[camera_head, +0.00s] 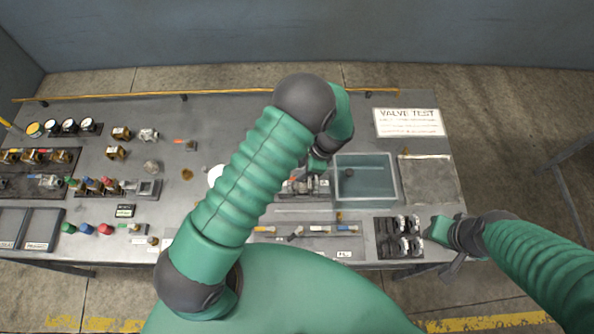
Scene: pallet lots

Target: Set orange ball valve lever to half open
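My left arm reaches across the bench and bends down, with its gripper (316,166) low over a grey metal fixture (303,187) left of the clear tank. The gripper and wrist cover part of this fixture, and I cannot tell whether the fingers touch it or are open. No orange ball valve lever can be made out for certain. A small orange-red piece (178,141) lies on the bench to the left, too small to identify. My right gripper (456,262) is at the bench's right front edge, beside a dark tray of fittings; its finger opening is unclear.
A clear bluish tank (365,181) stands right of the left gripper. The dark tray (383,243) holds several metal fittings. A VALVE TEST sign (408,122) lies behind. Gauges (69,126), valves and coloured caps (87,229) fill the left side. A yellow rail runs along the back edge.

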